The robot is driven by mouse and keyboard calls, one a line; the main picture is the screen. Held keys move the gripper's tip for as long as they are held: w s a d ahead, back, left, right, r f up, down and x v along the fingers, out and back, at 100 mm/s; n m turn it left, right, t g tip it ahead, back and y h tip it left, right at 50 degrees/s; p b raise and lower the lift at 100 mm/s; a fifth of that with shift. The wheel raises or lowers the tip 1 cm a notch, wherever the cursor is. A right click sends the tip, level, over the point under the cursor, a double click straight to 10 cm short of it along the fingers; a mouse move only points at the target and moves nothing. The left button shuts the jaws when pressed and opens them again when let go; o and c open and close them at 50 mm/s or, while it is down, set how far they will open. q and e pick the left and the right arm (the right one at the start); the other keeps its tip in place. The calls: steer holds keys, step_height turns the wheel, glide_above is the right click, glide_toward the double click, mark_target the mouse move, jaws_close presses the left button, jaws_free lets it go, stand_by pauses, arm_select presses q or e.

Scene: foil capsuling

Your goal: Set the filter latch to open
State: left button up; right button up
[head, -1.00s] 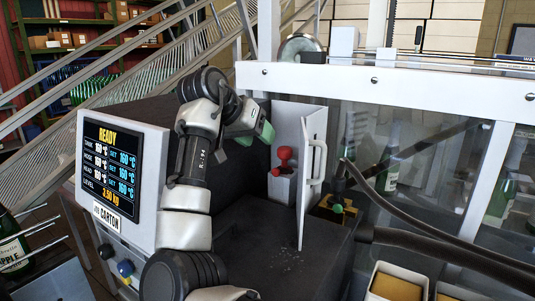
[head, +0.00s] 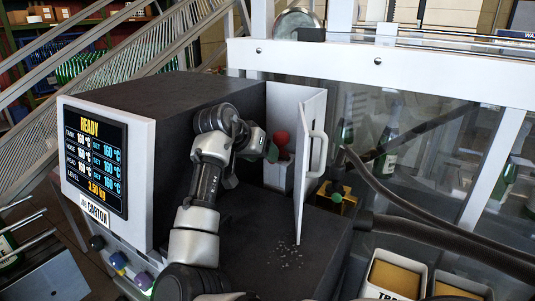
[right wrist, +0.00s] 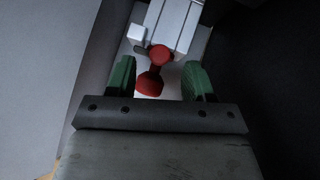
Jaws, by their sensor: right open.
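The red filter latch (head: 281,139) is in the white recess of the dark machine, behind an open white door (head: 313,160). In the right wrist view the latch shows a red knob (right wrist: 150,83) and a red round hub (right wrist: 161,54). My right gripper (head: 272,152) reaches into the recess beside the latch and partly covers it in the head view. In the right wrist view its green fingers (right wrist: 159,66) are open, with the latch between them and gaps on both sides. I cannot tell whether the latch is set open or closed. My left gripper is not in view.
The open door stands just right of my gripper, its white handle (head: 316,152) facing right. The READY display panel (head: 97,158) is at left. Small pellets (head: 286,254) lie on the dark surface below. Black hoses (head: 420,231) and a glazed frame are at right.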

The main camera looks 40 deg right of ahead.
steer(key=shift+x, duration=1.5)
jaws_close()
